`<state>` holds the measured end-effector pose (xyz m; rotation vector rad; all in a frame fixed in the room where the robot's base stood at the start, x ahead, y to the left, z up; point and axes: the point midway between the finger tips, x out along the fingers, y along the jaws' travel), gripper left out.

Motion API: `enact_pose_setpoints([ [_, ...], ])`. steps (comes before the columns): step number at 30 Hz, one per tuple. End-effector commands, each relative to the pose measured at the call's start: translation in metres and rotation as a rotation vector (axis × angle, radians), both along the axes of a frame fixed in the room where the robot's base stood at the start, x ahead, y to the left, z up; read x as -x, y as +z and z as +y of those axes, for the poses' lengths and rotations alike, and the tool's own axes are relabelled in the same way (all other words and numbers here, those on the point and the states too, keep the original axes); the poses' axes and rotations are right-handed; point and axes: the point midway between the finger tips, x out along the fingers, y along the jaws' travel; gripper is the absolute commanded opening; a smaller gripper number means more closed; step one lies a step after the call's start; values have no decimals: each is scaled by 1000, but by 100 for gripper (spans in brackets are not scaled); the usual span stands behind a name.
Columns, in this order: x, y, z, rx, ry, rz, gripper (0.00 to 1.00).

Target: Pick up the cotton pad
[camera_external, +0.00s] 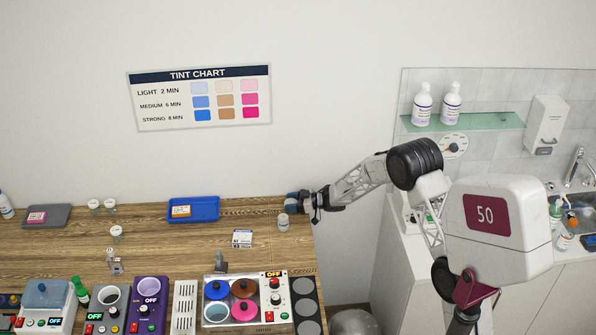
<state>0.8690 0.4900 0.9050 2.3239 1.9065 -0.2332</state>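I cannot make out a cotton pad for certain in this view. My gripper (293,203) is at the right end of the wooden bench, low over its back right corner. Dark blue parts show at its tip. The fingers are too small and too much overlapped to tell whether they are open or shut, or whether anything is between them. A small pale jar (283,224) stands on the bench just below and left of the gripper. I cannot tell whether they touch.
The wooden bench (150,235) holds a blue tray (205,219), a grey tray (55,218), white-capped jars (94,205) and a small card (243,239). A unit with coloured round lids (244,288) and other devices line the front. The middle is mostly clear.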

Motion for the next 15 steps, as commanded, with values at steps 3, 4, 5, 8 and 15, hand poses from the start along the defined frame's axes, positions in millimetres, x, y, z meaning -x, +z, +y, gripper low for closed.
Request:
enact_pose_setpoints([
  [3, 0, 0, 0, 0, 0, 0, 42],
  [4, 0, 0, 0, 0, 0, 0, 38],
  [5, 0, 0, 0, 0, 0, 0, 36],
  [8, 0, 0, 0, 0, 0, 0, 35],
  [15, 0, 1, 0, 0, 0, 0, 35],
])
